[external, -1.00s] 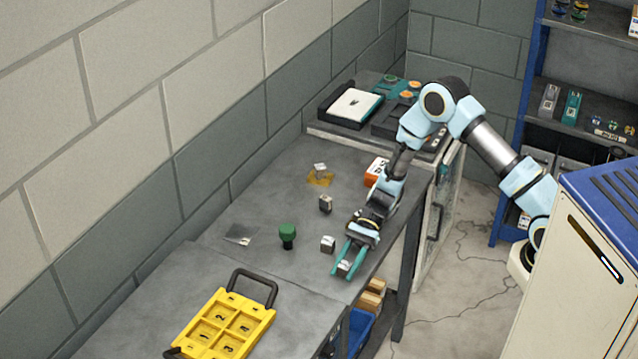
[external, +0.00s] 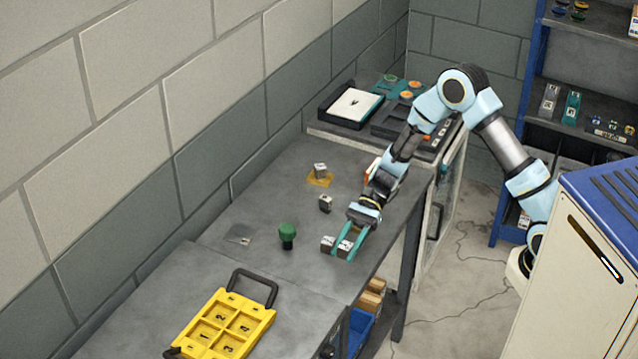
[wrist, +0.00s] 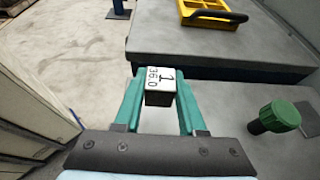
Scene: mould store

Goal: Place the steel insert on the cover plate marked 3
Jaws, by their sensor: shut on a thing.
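My gripper (external: 343,250) is shut on a small steel insert (wrist: 160,87), a block with a white top face that reads 1 and 36.0 in the wrist view. The teal fingers clasp its two sides near their tips. A yellow tray (external: 270,312) with a black handle stands at the lower left in the external view, apart from my gripper. It has numbered square plates; the plate marked 3 (external: 227,350) is at its near side. The tray shows only partly in the wrist view (wrist: 215,6).

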